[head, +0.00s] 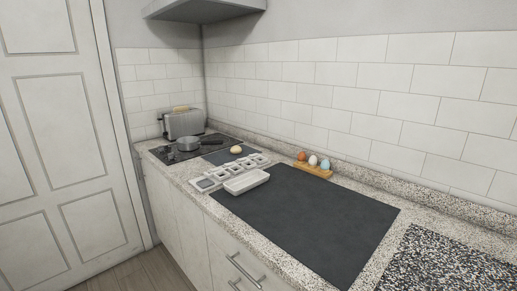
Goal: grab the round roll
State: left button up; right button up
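Near the roll are small white dishes (207,183), a white rectangular tray (246,181) and an egg holder (313,171) with three eggs. A pot (188,144) and toaster (184,124) stand farther back. The large dark mat (315,220) is mostly clear.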

aim_at(235, 150)
jog(key=i+j+z, duration=0.1)
jog(key=j+z, duration=0.4)
jog(key=j, duration=0.3)
jog(key=j+z, duration=0.5)
jog(key=j, duration=0.3)
jog(key=k+j+z, duration=0.15)
jog(key=j+z, duration=0.35)
jog(key=j, duration=0.25)
